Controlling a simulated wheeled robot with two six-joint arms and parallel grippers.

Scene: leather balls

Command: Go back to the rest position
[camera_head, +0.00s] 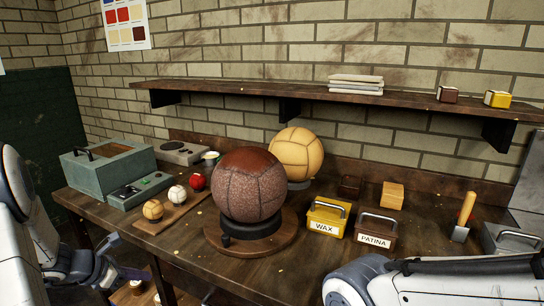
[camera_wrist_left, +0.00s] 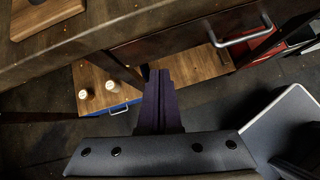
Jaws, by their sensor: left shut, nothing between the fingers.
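My left gripper (camera_head: 125,271) is low at the left, beside the front edge of the workbench (camera_head: 190,255). It is shut and empty. In the left wrist view its dark fingers (camera_wrist_left: 158,85) lie together, pointing down past the bench front. My right arm (camera_head: 440,285) reaches in at the lower right; its gripper is outside the picture.
A brown leather ball (camera_head: 250,185) sits on a round stand, with a tan ball (camera_head: 296,152) behind it. Small balls, a grey-green box (camera_head: 108,170), a WAX tin (camera_head: 327,217) and a PATINA tin (camera_head: 376,232) stand around. A drawer handle (camera_wrist_left: 243,38) juts from the bench front.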

